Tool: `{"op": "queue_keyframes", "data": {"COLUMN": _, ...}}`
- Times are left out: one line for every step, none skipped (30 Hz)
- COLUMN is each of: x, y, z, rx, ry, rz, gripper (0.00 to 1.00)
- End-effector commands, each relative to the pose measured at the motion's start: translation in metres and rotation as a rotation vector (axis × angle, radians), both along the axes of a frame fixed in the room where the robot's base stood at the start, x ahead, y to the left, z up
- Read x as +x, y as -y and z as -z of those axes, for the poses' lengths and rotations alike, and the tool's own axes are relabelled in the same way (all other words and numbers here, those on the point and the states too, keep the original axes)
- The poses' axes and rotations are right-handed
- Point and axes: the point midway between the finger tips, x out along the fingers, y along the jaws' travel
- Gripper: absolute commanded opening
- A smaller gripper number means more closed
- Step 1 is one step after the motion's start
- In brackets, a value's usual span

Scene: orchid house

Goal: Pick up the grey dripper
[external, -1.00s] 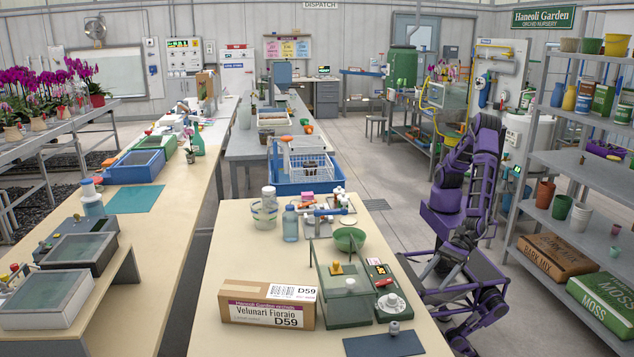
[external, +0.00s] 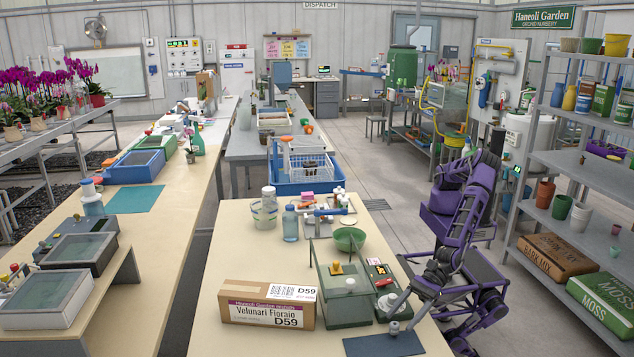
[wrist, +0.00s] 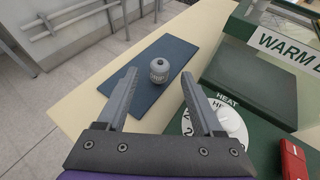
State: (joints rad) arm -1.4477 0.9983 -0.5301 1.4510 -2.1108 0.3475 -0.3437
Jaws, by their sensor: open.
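The grey dripper (external: 394,327) is a small grey piece standing upright on a dark blue mat (external: 365,346) at the front right of the near table. In the wrist view the dripper (wrist: 159,70) stands on the mat (wrist: 180,52), beyond my fingertips and between their lines. My gripper (external: 386,312) is just behind the dripper in the external view, above the table's right side. In the wrist view my gripper (wrist: 158,74) has its two fingers wide apart with nothing between them. The dripper appears apart from both fingers.
A green heating unit with a white dial (wrist: 230,125) and a red item (wrist: 293,160) is close to my right finger. A clear-lidded green box (external: 343,300) and a cardboard box (external: 267,304) stand to the left. The table edge (wrist: 95,82) is near the mat.

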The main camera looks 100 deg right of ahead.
Motion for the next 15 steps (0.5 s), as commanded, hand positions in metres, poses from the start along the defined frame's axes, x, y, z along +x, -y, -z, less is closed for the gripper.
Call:
{"op": "queue_keyframes", "data": {"x": 0.006, "y": -0.004, "z": 0.003, "rx": -0.002, "ry": 0.001, "rz": -0.001, "gripper": 0.68}}
{"op": "queue_keyframes", "data": {"x": 0.009, "y": -0.006, "z": 0.004, "rx": -0.001, "ry": 0.002, "rz": 0.000, "gripper": 0.68}}
{"op": "queue_keyframes", "data": {"x": 0.012, "y": -0.007, "z": 0.006, "rx": -0.002, "ry": 0.001, "rz": 0.001, "gripper": 0.68}}
{"op": "queue_keyframes", "data": {"x": 0.014, "y": -0.009, "z": 0.006, "rx": -0.002, "ry": 0.001, "rz": -0.001, "gripper": 0.68}}
{"op": "queue_keyframes", "data": {"x": 0.016, "y": -0.010, "z": 0.007, "rx": -0.002, "ry": 0.001, "rz": -0.001, "gripper": 0.68}}
{"op": "queue_keyframes", "data": {"x": 0.017, "y": -0.011, "z": 0.008, "rx": -0.002, "ry": 0.001, "rz": -0.001, "gripper": 0.68}}
{"op": "queue_keyframes", "data": {"x": 0.018, "y": -0.012, "z": 0.008, "rx": -0.001, "ry": 0.002, "rz": -0.001, "gripper": 0.68}}
{"op": "queue_keyframes", "data": {"x": 0.019, "y": -0.012, "z": 0.008, "rx": -0.001, "ry": 0.002, "rz": -0.001, "gripper": 0.68}}
{"op": "queue_keyframes", "data": {"x": 0.019, "y": -0.013, "z": 0.008, "rx": -0.001, "ry": 0.000, "rz": 0.000, "gripper": 0.68}}
{"op": "queue_keyframes", "data": {"x": 0.019, "y": -0.013, "z": 0.008, "rx": -0.001, "ry": 0.000, "rz": 0.000, "gripper": 0.68}}
{"op": "queue_keyframes", "data": {"x": 0.019, "y": -0.013, "z": 0.008, "rx": -0.001, "ry": 0.000, "rz": 0.000, "gripper": 0.68}}
{"op": "queue_keyframes", "data": {"x": 0.019, "y": -0.013, "z": 0.008, "rx": -0.001, "ry": 0.000, "rz": 0.000, "gripper": 0.68}}
{"op": "queue_keyframes", "data": {"x": 0.019, "y": -0.012, "z": 0.008, "rx": -0.001, "ry": 0.000, "rz": 0.000, "gripper": 0.68}}
{"op": "queue_keyframes", "data": {"x": 0.019, "y": -0.012, "z": 0.008, "rx": -0.001, "ry": 0.000, "rz": 0.000, "gripper": 0.68}}
{"op": "queue_keyframes", "data": {"x": 0.019, "y": -0.012, "z": 0.008, "rx": -0.001, "ry": 0.000, "rz": 0.000, "gripper": 0.64}}
